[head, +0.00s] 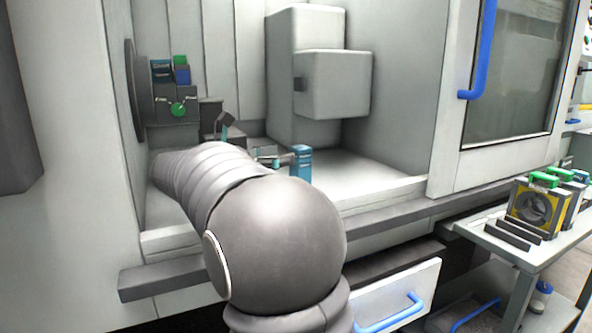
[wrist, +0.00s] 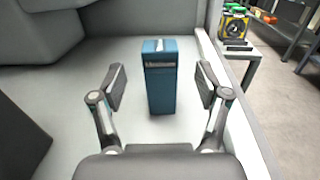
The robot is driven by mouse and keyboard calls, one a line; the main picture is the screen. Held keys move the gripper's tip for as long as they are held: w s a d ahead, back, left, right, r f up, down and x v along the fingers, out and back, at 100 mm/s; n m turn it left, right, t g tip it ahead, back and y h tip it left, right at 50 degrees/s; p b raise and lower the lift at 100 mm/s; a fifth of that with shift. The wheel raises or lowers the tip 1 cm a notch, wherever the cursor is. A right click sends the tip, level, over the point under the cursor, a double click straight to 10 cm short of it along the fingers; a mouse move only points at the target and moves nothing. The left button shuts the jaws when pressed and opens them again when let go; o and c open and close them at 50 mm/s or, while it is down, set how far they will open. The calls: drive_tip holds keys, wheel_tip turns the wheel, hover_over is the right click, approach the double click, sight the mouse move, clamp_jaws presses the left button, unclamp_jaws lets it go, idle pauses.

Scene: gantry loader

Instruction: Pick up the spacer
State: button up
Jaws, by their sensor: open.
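The spacer appears to be the upright blue block (wrist: 161,85), with a dark band near its top. It stands on the light machine floor. In the wrist view my gripper (wrist: 161,88) is open, with one finger to the left and one to the right of the block. Gaps show between the block and both fingers. In the head view the blue block (head: 301,164) stands inside the machine, just right of my gripper (head: 270,158). My arm hides part of the machine floor there.
A grey spindle housing (head: 333,83) hangs behind the block. A chuck unit (head: 176,103) with green and blue parts is on the left wall. The machine's front sill (head: 380,207) runs close by. A side table (head: 530,250) with a yellow-framed part (head: 533,207) stands outside, right.

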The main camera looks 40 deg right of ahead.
sight(300, 152)
drive_tip(key=shift+s+d+f, duration=0.1)
drive_tip(key=shift+s+d, duration=0.05)
drive_tip(key=shift+d, duration=0.85)
drive_tip(key=shift+s+d, duration=0.2)
drive_tip(key=shift+d, duration=0.75)
drive_tip(key=shift+s+d+f, duration=0.1)
drive_tip(key=shift+s+d, duration=0.05)
drive_tip(key=shift+d, duration=0.85)
drive_tip(key=shift+r, duration=0.1)
clamp_jaws()
